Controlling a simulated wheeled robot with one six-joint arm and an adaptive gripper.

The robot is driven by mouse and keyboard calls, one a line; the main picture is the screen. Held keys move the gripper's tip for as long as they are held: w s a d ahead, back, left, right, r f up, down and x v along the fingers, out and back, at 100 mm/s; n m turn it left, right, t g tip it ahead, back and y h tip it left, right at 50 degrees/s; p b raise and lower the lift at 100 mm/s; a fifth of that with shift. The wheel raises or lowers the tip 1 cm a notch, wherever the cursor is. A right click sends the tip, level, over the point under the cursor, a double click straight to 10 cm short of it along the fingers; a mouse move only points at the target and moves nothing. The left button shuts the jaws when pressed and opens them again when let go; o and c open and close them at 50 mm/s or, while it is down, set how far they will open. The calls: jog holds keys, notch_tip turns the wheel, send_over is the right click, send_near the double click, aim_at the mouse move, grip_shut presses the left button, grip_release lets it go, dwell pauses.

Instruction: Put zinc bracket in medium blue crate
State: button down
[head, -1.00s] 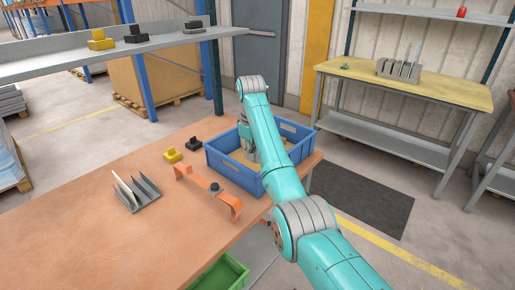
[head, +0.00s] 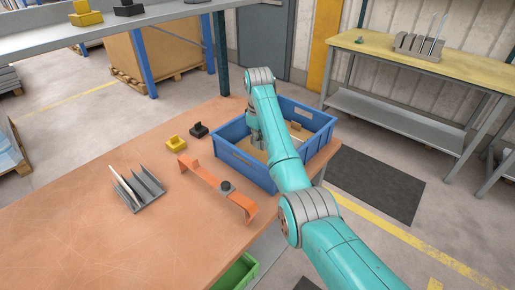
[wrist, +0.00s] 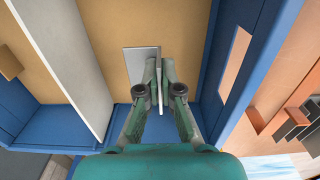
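The blue crate (head: 240,157) stands at the far right end of the orange-brown table, with a tan floor inside. My gripper (head: 257,142) reaches down into its left part, partly hidden by my arm. In the wrist view my gripper (wrist: 160,75) has its fingers closed on the thin upright plate of a light grey bracket, the zinc bracket (wrist: 140,62). Its flat flange shows to the left of the fingers, over or on the tan floor; I cannot tell if it touches. The crate's blue wall (wrist: 230,60) is close on the right.
A pale divider (wrist: 62,60) runs through the crate left of the gripper. An orange strip part (head: 208,182), a yellow block (head: 176,143), a black block (head: 198,130) and a grey slotted rack (head: 140,190) are on the table. A green crate (head: 238,272) is below.

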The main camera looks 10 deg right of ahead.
jog(key=shift+f, duration=1.65)
jog(key=shift+f, duration=0.6)
jog(key=c, duration=1.3)
grip_release()
notch_tip(320, 180, up, 13)
jog(key=shift+a+r, duration=0.1)
